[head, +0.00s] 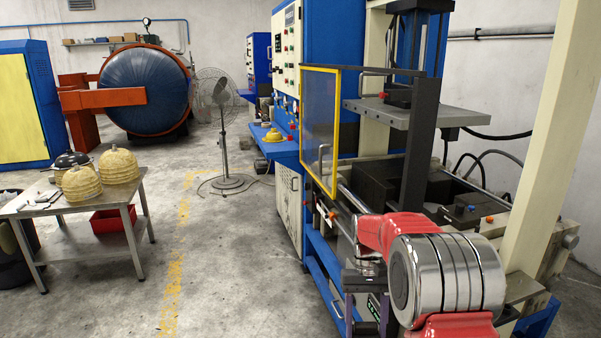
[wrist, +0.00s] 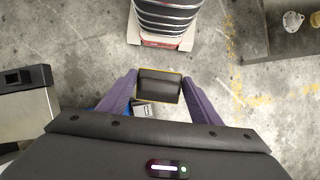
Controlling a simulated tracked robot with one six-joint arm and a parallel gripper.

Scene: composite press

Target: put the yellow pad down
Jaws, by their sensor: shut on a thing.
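My gripper (wrist: 160,80) has two purple fingers, one on each side of a dark block with a thin yellow edge, which seems to be the yellow pad (wrist: 160,86). The fingers are shut on it, and grey floor shows beyond it in the wrist view. Mostly its dark face shows, with yellow only along the rim. In the head view my gripper (head: 367,305) is low, in front of the press, partly hidden by my arm. I cannot make out the pad clearly there.
A metal table (head: 75,216) with beige ribbed domes (head: 118,165) and a red bin (head: 112,219) below stands left. The press has an open yellow-framed guard door (head: 320,125) near my arm. A fan (head: 222,130) stands behind. The floor (head: 225,260) between is clear.

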